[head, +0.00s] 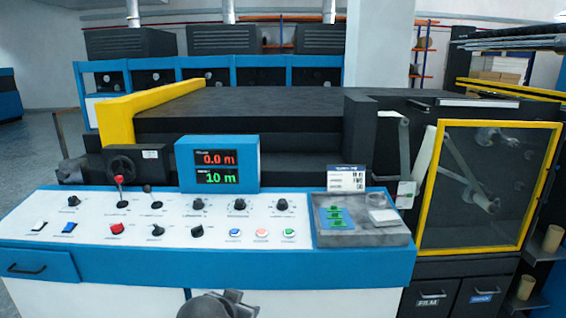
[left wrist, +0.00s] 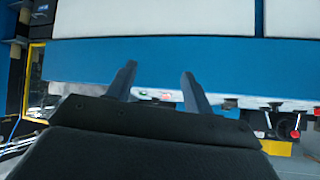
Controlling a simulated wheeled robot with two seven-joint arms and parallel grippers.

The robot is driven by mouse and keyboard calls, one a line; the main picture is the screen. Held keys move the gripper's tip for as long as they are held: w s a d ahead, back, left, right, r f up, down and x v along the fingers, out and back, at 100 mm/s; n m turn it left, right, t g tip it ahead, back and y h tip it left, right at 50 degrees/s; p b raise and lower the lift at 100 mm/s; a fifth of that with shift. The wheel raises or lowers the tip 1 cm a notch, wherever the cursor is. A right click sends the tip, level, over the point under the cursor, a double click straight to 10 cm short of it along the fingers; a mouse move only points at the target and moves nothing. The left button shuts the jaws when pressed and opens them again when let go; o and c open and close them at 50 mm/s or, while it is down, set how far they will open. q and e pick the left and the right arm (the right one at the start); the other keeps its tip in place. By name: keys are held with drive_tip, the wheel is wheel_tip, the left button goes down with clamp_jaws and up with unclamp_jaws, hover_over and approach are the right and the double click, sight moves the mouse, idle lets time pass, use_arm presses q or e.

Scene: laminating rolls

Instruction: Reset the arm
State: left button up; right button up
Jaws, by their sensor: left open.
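My left gripper (left wrist: 157,78) shows in the left wrist view with its two dark fingers spread apart. Nothing is between them but the view of the blue front of the control console (left wrist: 90,62) beyond. In the head view a grey part of my own arm shows at the bottom edge, in front of the console (head: 290,268); its fingers cannot be made out there. My right gripper is in neither view.
The white panel carries switches, knobs, a red-topped lever (head: 118,181) and round buttons (head: 262,233). A display (head: 218,163) reads 0.0 m and 10 m. A grey tray (head: 360,222) holds green-marked blue cards. A yellow-framed guard (head: 487,187) stands at right.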

use_arm(q)
drive_tip(key=s+a+f+n+g+p, duration=0.1)
drive_tip(key=s+a+f+g, duration=0.1)
drive_tip(key=s+f, duration=1)
drive_tip(key=s+a+f+n+g+p, duration=0.1)
drive_tip(key=s+f+g, duration=0.4)
drive_tip(key=s+f, duration=0.7)
drive_tip(key=s+a, duration=0.1)
drive_tip(key=s, duration=0.4)
drive_tip(key=shift+s+f+g+y+p, duration=0.3)
drive_tip(key=shift+s+f+y, duration=0.05)
drive_tip(key=shift+f+y, duration=0.05)
